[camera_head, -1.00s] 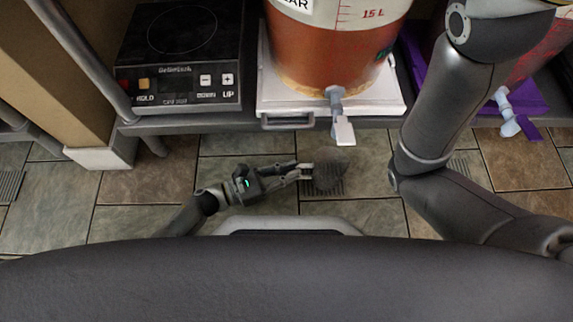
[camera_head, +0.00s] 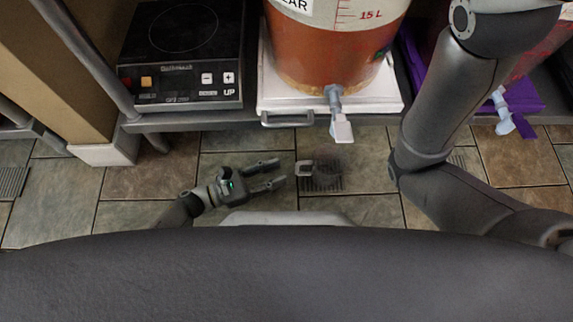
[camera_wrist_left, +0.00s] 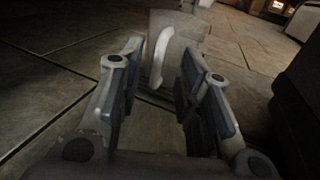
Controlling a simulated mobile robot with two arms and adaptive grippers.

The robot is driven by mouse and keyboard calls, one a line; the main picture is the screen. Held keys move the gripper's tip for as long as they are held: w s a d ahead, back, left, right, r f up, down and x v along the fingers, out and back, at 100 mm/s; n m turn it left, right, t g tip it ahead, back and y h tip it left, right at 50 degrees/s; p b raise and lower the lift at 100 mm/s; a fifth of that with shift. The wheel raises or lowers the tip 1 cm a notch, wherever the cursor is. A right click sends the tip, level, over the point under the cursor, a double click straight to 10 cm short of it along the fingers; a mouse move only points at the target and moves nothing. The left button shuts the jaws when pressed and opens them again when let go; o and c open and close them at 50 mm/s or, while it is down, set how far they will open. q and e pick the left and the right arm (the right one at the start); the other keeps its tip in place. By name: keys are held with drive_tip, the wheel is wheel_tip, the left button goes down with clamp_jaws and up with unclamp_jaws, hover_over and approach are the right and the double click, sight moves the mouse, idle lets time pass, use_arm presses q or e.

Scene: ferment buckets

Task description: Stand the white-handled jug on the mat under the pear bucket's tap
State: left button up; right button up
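The clear jug (camera_head: 331,170) stands upright on the floor, below and slightly nearer than the tap (camera_head: 340,128) of the pear bucket (camera_head: 330,60). Its white handle (camera_head: 304,168) points left, toward my left gripper. A dark ribbed mat (camera_head: 322,186) shows under and around the jug; how well the jug is centred on it I cannot tell. My left gripper (camera_head: 281,172) is open and empty, just left of the handle and apart from it. In the left wrist view the jug (camera_wrist_left: 180,28) and its handle (camera_wrist_left: 161,55) lie beyond the spread fingers (camera_wrist_left: 158,85). My right gripper is out of view.
The bucket stands on a white tray (camera_head: 385,103) on a shelf above the floor. A hotplate (camera_head: 180,60) is to its left. A purple mat (camera_head: 525,98) and another tap (camera_head: 502,110) are at right. My right arm crosses the right side. Floor left of my gripper is clear.

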use_arm(q)
drive_tip(key=p+v, duration=0.1)
drive_tip(key=v, duration=0.6)
drive_tip(key=shift+a+p, duration=0.35)
drive_tip(key=shift+p, duration=0.05)
